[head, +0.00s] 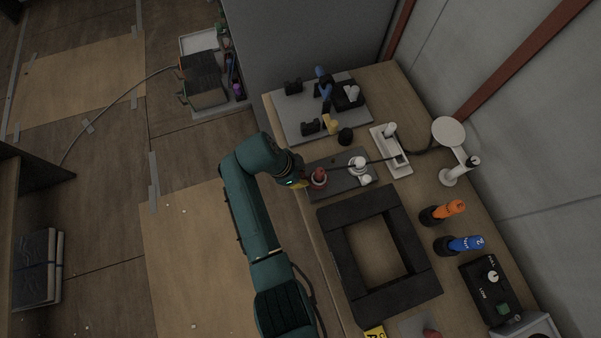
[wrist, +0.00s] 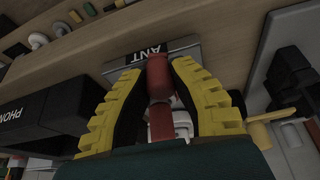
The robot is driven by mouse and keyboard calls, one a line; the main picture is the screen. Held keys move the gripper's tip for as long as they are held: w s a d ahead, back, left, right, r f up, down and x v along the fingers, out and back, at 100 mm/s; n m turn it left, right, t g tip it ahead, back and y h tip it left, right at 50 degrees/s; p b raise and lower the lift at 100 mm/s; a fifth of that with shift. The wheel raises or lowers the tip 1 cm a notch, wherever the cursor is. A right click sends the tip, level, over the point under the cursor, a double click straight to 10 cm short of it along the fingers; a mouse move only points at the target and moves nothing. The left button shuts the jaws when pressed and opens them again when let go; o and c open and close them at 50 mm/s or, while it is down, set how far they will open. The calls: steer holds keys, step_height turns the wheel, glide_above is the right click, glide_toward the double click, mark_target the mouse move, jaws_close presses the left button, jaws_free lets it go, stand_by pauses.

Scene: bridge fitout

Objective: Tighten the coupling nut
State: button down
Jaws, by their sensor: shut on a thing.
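My gripper (wrist: 157,70) has yellow ribbed fingers with dark inner pads, closed around a red cylindrical part (wrist: 158,80). I cannot tell clearly whether this red part is the coupling nut itself. White pieces (wrist: 182,122) show between the fingers, nearer the palm. A grey plate marked ANT (wrist: 150,50) lies just past the fingertips. In the head view my gripper (head: 305,182) is low at the left end of a dark plate (head: 340,180), at a red part with a pale ring (head: 319,178). The fingers are partly hidden there by my wrist.
A white round fitting (head: 357,164) with a dark cable stands on the same plate, to the right. A black square frame (head: 345,250) lies just in front. A grey plate with black blocks (head: 300,115) is behind. Orange (head: 450,209) and blue (head: 466,243) handles stand at right.

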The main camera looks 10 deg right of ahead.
steer(key=shift+w+d+f+m+g+b, duration=0.1)
steer(key=shift+w+m+g+b, duration=0.15)
steer(key=shift+m+b, duration=0.25)
steer(key=shift+w+d+f+m+g+b, duration=0.1)
steer(key=shift+m+g+b, duration=0.2)
steer(key=shift+m, duration=0.3)
steer(key=shift+r, duration=0.1)
steer(key=c, duration=0.9)
jaws_free()
steer(key=shift+d, duration=0.15)
steer(key=shift+o, duration=0.2)
steer(key=shift+w+r, duration=0.1)
steer(key=shift+r, duration=0.1)
steer(key=s+v, duration=0.1)
steer(key=v, duration=1)
steer(key=shift+w+a+r, duration=0.3)
steer(key=shift+w+r, duration=0.05)
steer(key=shift+w, duration=0.1)
